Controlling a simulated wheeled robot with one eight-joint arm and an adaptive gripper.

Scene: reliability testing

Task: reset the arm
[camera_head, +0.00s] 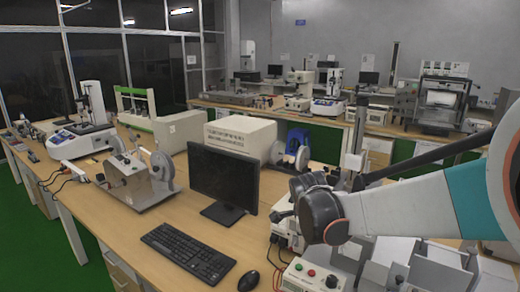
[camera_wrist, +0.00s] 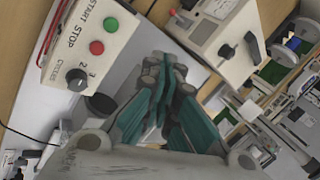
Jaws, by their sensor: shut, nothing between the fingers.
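My gripper (camera_wrist: 168,75) shows in the wrist view with its dark, teal-sided fingers drawn together and nothing held. It hangs over the bench beside a control box (camera_wrist: 85,45) marked START and STOP, with a green button, a red button and a black knob. The fingers look apart from the box. In the head view my arm comes in from the right over the bench, and its links hide the gripper. The same control box (camera_head: 312,276) stands below the arm there.
A monitor (camera_head: 224,183), keyboard (camera_head: 189,251) and mouse (camera_head: 248,281) lie left of my arm. A white machine with a lever (camera_wrist: 225,35) stands close to the gripper in the wrist view. More test machines crowd the bench; bare wood shows around the keyboard.

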